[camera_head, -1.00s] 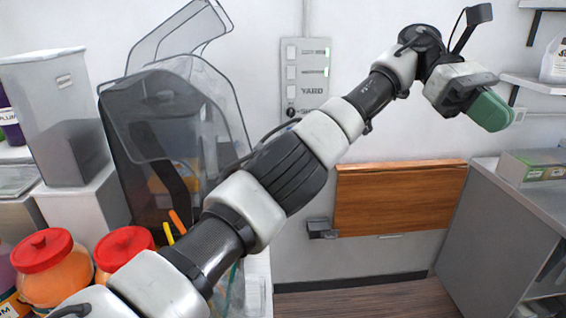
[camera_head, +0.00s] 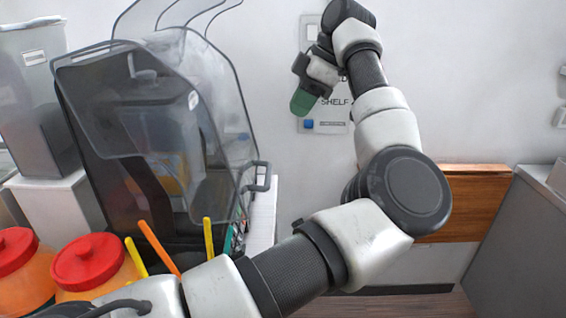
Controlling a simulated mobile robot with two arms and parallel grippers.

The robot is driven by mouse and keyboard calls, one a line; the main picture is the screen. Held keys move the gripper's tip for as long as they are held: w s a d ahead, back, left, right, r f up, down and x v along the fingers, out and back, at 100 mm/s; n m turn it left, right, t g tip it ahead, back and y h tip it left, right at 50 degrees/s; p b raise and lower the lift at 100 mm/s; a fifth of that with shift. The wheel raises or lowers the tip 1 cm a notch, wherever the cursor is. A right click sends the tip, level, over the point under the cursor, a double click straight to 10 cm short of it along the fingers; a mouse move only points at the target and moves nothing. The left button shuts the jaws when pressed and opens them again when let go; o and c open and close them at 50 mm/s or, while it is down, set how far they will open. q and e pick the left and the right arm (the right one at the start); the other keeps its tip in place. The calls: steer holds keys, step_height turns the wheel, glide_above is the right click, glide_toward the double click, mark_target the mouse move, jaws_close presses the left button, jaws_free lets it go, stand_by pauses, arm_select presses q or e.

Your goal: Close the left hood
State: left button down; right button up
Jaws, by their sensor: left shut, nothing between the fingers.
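A smoky transparent hood (camera_head: 215,95) belongs to a dark machine at the left. A raised clear panel edge (camera_head: 165,12) shows above it, cut off by the top of the picture. A blender-like jug shows dimly through the hood. I cannot tell for certain which panel is the left hood. My left gripper (camera_head: 302,103) has green fingertips pointing down. It is shut and empty, in front of the wall to the right of the hood and apart from it. My right gripper is not in view.
Red-lidded jars (camera_head: 88,262) and orange and yellow sticks (camera_head: 158,247) stand in front of the machine. A grey container (camera_head: 38,100) is at far left. A wooden panel (camera_head: 468,205) and grey counter (camera_head: 525,235) are at right. My left arm crosses the foreground.

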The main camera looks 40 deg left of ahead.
arm_select(q)
steer(key=f, duration=0.1)
glide_toward(269, 175)
steer(key=p+x, duration=0.1)
steer(key=x, duration=0.1)
steer(key=p+x, duration=0.1)
steer(key=x, duration=0.1)
steer(key=p+x, duration=0.1)
steer(key=x, duration=0.1)
steer(key=shift+s+r+p, duration=0.15)
steer(key=shift+s+p, duration=0.1)
steer(key=shift+p, duration=0.05)
steer(key=shift+s+a+f, duration=0.1)
steer(key=shift+a+f, duration=0.15)
steer(key=shift+f, duration=0.4)
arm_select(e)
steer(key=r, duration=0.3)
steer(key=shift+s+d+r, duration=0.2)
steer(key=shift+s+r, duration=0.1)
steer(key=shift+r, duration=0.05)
